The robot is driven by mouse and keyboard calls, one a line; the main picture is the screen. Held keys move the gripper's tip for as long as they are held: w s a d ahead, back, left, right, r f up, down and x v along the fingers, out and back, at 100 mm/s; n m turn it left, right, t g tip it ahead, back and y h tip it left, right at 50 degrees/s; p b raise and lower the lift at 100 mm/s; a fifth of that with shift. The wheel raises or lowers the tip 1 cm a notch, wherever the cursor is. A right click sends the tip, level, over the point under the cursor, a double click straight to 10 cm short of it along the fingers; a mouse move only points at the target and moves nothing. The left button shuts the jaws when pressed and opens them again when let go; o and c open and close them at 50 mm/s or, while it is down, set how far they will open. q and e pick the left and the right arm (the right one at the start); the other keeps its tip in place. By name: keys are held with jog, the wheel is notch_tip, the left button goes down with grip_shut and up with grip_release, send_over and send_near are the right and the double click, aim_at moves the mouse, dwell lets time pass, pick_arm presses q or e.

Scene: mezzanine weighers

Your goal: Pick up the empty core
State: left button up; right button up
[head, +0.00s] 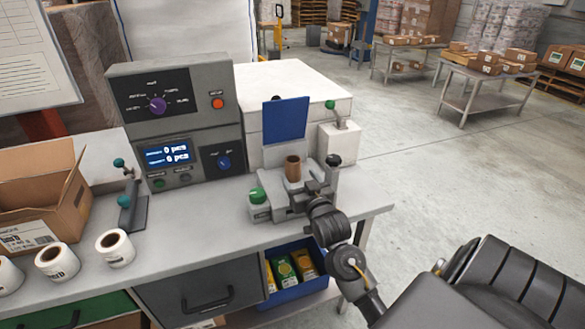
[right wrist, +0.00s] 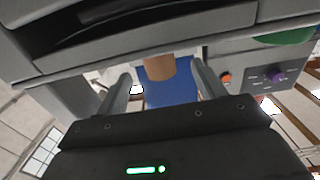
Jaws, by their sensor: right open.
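The empty core (head: 292,168) is a short brown cardboard tube standing upright on the grey weigher fixture beside the green button. In the right wrist view the core (right wrist: 160,67) shows between the two finger lines, in front of a blue panel. My right gripper (head: 314,190) is open and close to the core, on its near right side. I cannot tell whether a finger touches it. The gripper partly hides the fixture below the core. My left gripper is out of view.
A blue panel (head: 286,120) stands behind the core. The grey control box (head: 175,125) is to the left. White label rolls (head: 115,248) and an open carton (head: 40,195) lie on the left of the bench. A blue bin (head: 292,290) with packets is below.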

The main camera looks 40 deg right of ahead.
aim_at(296, 169)
jog(key=shift+w+r, duration=0.1)
jog(key=x, duration=0.1)
jog(key=p+x, duration=0.1)
jog(key=x, duration=0.2)
jog(key=shift+w+d+r, duration=0.15)
jog(key=shift+d+r, duration=0.1)
jog(key=shift+w+d+p, duration=0.1)
jog(key=shift+w+p, duration=0.2)
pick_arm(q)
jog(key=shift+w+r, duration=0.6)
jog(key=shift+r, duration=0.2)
pick_arm(e)
jog(key=c, duration=1.1)
jog(key=shift+o, duration=0.2)
